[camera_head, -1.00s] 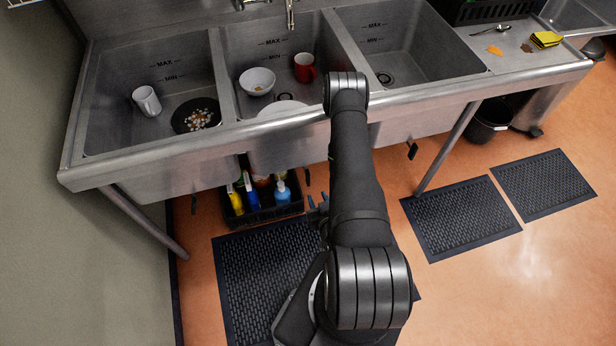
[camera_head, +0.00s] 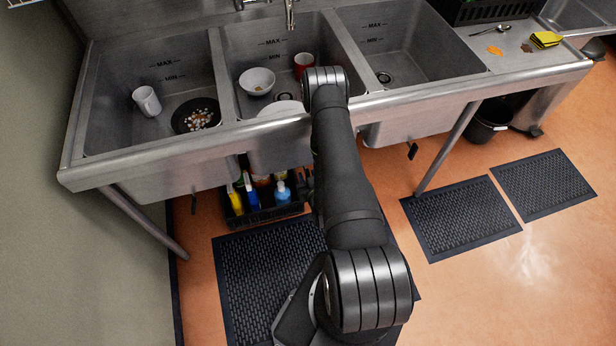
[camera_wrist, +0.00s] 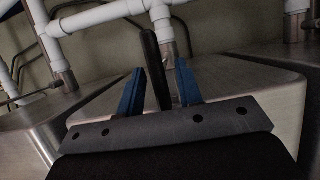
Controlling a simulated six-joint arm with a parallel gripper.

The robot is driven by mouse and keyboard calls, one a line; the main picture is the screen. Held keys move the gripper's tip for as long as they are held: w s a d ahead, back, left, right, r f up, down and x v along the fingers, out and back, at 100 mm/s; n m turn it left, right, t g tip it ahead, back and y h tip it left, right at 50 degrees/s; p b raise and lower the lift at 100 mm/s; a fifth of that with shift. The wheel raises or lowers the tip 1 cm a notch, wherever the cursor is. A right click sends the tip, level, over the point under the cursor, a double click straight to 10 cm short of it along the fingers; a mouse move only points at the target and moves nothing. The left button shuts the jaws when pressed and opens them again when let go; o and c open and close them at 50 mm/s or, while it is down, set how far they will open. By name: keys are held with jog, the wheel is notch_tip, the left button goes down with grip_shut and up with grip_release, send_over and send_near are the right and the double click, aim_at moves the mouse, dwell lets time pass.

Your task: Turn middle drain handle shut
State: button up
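The middle drain handle (camera_wrist: 154,65) is a long black lever under the sinks in the wrist view, beside a metal drain pipe. My gripper (camera_wrist: 160,85) has two blue fingers standing apart on either side of the handle, which shows between them. A gap shows at the right finger; I cannot tell whether the left finger touches the handle. In the head view my arm hides most of the gripper and the middle handle, below the front of the middle sink (camera_head: 234,75).
White pipes (camera_wrist: 100,15) and steel sink undersides (camera_wrist: 250,95) surround the gripper. A black crate of bottles (camera_head: 262,215) stands below on the floor. The left (camera_head: 194,204) and right (camera_head: 412,151) drain handles hang under the other sinks. A sink leg (camera_head: 447,150) stands to the right.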

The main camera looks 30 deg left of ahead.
grip_shut()
jog(key=shift+w+d+m+g+y, duration=0.15)
jog(key=shift+m+g+y, duration=0.45)
jog(key=shift+m, duration=0.6)
jog(key=shift+w+d+f+m+g+y, duration=0.2)
jog(key=shift+m+y, duration=0.7)
jog(key=shift+m, duration=0.7)
jog(key=shift+s+a+f+m+g+y, duration=0.2)
jog(key=shift+m+y, duration=0.7)
jog(key=shift+m, duration=0.7)
jog(key=shift+w+d+m+g+y, duration=0.15)
jog(key=shift+m+g+y, duration=0.15)
jog(key=shift+m+y, duration=0.95)
jog(key=shift+m+h, duration=0.35)
jog(key=shift+m, duration=0.2)
